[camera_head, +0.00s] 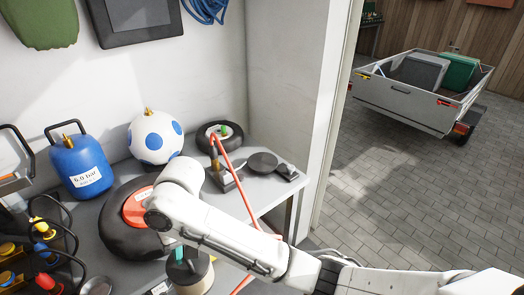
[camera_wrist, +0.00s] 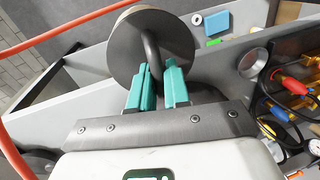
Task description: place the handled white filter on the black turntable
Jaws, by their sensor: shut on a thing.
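The handled filter (camera_head: 194,278) is a short cylinder with a pale side and a dark round top, at the bottom centre of the head view. In the wrist view its grey round top (camera_wrist: 125,45) fills the upper middle, with an arched handle on it. My gripper (camera_head: 178,255) is above it, its teal fingers (camera_wrist: 160,70) shut on the handle. I cannot tell whether the filter touches the bench. The black turntable appears to be the flat dark disc (camera_head: 262,162) on the bench's far right part, apart from my gripper, with nothing on it.
A black wheel with a red hub (camera_head: 118,236) lies left of my arm. A blue tank (camera_head: 80,167), a spotted ball (camera_head: 155,138) and a small tyre (camera_head: 232,127) stand at the back. A red hose (camera_head: 232,172) rises left of the disc. A small dark item (camera_head: 287,171) sits to its right.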

